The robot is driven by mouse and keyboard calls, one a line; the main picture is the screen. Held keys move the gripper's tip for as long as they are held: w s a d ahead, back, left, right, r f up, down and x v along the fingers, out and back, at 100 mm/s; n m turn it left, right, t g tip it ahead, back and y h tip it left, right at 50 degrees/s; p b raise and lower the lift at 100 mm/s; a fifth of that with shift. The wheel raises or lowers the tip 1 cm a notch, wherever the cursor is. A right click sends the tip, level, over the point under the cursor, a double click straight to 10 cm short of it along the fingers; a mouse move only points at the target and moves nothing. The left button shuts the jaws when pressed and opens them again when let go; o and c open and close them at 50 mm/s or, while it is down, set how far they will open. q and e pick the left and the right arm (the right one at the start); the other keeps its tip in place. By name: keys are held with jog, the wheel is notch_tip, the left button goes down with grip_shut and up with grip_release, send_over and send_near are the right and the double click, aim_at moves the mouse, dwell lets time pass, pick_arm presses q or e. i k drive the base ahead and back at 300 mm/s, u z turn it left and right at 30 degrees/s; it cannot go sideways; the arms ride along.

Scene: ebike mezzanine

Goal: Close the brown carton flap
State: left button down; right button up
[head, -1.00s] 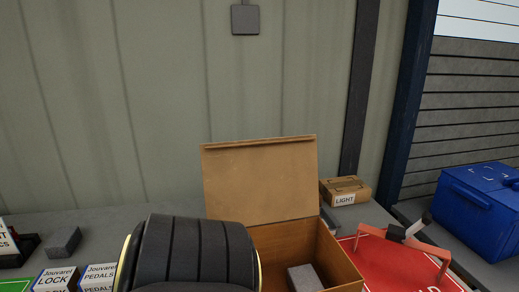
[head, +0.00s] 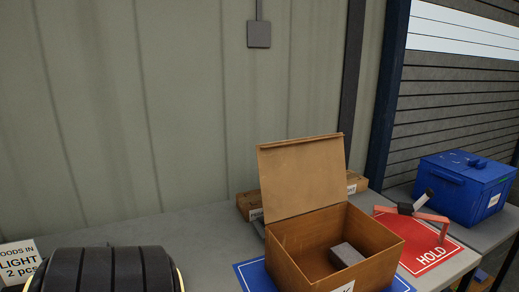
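The brown carton (head: 285,268) stands on a blue mat (head: 252,273) on the grey table. Its flap (head: 302,176) is hinged at the far-left side and stands up, tilted slightly back, so the carton is open. A grey block (head: 347,255) lies inside. A white label on the carton's front is cut off by the bottom edge of the view.
A red HOLD mat (head: 425,252) with an orange and black tool (head: 413,206) lies right of the carton. A blue lidded box (head: 463,192) stands farther right. Low brown boxes (head: 247,203) sit behind the flap. A GOODS IN sign (head: 18,262) stands at left. Grey table (head: 180,225) is bare left of the carton.

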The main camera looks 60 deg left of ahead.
aim_at(297, 177)
jog(key=u, duration=1.15)
jog(key=i, duration=0.15)
jog(key=u, duration=0.05)
